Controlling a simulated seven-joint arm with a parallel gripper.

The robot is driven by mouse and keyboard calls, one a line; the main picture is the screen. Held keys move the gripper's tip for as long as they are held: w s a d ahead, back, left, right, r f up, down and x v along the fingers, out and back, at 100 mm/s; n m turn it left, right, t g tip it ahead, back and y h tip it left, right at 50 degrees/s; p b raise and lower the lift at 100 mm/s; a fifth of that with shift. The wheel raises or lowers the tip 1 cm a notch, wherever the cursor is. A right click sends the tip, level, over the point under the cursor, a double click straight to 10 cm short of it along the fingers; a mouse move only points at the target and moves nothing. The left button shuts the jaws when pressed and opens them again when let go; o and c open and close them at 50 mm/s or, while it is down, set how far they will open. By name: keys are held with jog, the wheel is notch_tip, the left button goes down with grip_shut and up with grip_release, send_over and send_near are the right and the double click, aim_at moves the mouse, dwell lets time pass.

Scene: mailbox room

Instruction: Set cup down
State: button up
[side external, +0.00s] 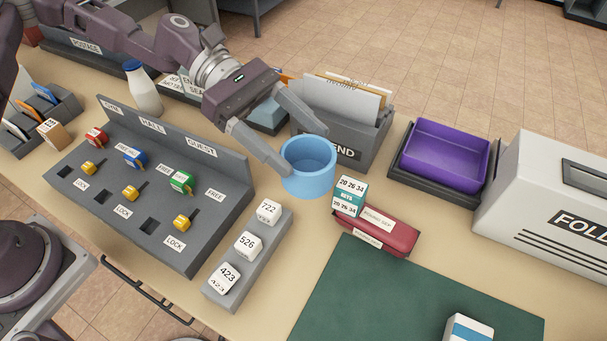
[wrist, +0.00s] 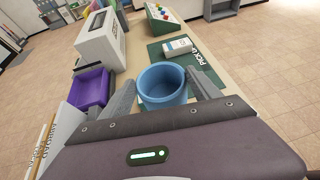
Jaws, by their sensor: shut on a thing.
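The light blue cup (side external: 308,178) is upright between the two fingers of my gripper (side external: 306,152) in the side view. In the wrist view the cup (wrist: 163,88) sits between the fingertips, with its open top showing and nothing seen inside. My gripper (wrist: 160,92) is shut on the cup's sides. The cup is near the front of a grey letter holder (side external: 361,140) and partly covers its label. I cannot tell whether the cup's base touches the table (side external: 290,220).
A grey rack of number cubes (side external: 245,262) stands to the front left. A purple tray (side external: 447,156) and green mat (side external: 400,300) lie to the right.

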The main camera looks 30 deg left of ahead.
jog(key=w+a+n+t, duration=0.25)
jog(key=w+a, duration=0.35)
jog(key=w, duration=0.4)
notch_tip(320, 180, down, 14)
jog(key=shift+s+r, duration=0.1)
jog(key=shift+r, duration=0.05)
jog(key=shift+f, duration=0.25)
jog(key=o, duration=0.9)
jog(key=shift+f, duration=0.15)
jog(key=shift+o, duration=0.7)
